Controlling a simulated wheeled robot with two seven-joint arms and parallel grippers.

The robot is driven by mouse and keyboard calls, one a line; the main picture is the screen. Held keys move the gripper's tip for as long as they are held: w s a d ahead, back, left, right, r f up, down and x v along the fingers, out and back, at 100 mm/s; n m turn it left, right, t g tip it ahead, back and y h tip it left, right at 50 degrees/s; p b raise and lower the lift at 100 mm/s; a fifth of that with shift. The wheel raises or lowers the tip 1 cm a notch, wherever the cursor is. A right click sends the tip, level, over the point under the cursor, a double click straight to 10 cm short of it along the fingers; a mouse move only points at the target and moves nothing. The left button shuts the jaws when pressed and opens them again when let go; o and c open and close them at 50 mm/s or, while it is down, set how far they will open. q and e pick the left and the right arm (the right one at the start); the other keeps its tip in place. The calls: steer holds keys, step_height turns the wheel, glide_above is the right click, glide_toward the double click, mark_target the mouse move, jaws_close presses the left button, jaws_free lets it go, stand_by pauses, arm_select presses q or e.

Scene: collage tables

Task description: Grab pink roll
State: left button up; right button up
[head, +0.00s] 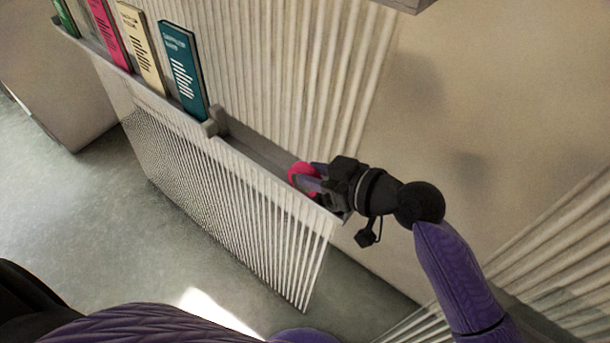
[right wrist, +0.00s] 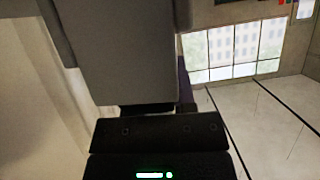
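The pink roll (head: 298,170) is at the right end of the narrow shelf ledge (head: 262,157) in the head view, partly covered by the gripper. My right gripper (head: 312,181) reaches in from the right with its fingers at the roll, overlapping it. Whether the fingers are closed on the roll cannot be made out. In the right wrist view the black gripper body (right wrist: 160,140) shows, with a large grey surface filling the space ahead; the roll is not visible there. My left gripper is not in view.
Several books, among them a teal one (head: 184,70) and a cream one (head: 142,48), stand on the left of the ledge. A small grey block (head: 215,121) separates them from the roll's end. A ribbed panel (head: 230,205) hangs below the ledge. Open floor (head: 110,215) lies at left.

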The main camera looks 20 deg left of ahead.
jaws_close()
